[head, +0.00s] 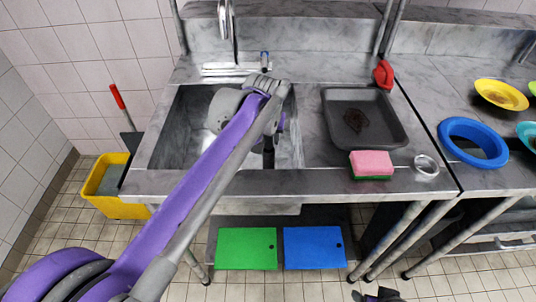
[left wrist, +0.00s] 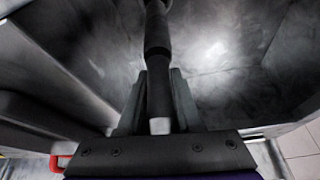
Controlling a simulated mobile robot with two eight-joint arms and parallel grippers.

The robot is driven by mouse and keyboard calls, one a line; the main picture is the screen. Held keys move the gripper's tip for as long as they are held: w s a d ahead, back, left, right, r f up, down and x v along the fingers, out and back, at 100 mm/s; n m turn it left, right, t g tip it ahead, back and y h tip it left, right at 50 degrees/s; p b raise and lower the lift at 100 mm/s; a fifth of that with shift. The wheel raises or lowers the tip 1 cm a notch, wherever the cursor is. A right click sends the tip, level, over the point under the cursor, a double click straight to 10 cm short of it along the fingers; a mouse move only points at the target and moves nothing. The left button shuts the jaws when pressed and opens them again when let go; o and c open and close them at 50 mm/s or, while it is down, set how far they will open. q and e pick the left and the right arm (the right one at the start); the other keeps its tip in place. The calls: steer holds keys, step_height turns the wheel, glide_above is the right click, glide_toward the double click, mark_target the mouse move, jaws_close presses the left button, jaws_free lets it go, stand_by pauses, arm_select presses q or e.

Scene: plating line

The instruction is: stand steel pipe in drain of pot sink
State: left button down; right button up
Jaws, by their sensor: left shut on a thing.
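The pot sink (head: 180,125) is a deep grey steel basin set in the counter, left of centre in the head view. My left arm reaches over it, and my left gripper (head: 268,155) points down inside the basin near its front right. In the left wrist view, my left gripper (left wrist: 158,98) is shut on the steel pipe (left wrist: 157,45), a dark tube with a pale near end. The pipe runs away from the wrist toward the basin's inside. The drain is not seen, and I cannot tell whether the pipe's far end touches anything. My right gripper (head: 376,296) barely shows at the bottom edge.
A dark tray (head: 333,100), a pink and green sponge (head: 371,164) and a steel ring (head: 426,165) lie right of the basin. A red object (head: 383,74) and a tap (head: 265,60) stand behind. A yellow bucket (head: 105,190) is on the floor at left.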

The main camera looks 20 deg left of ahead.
arm_select(q)
steer(key=shift+f+b, duration=0.4)
steer(key=shift+f, duration=1.6)
steer(key=c, duration=0.6)
jaws_free()
steer(key=shift+f, duration=0.15)
steer(key=p+v, duration=0.2)
steer(key=v, duration=1)
steer(key=shift+s+p, duration=0.1)
steer(key=shift+p, duration=0.3)
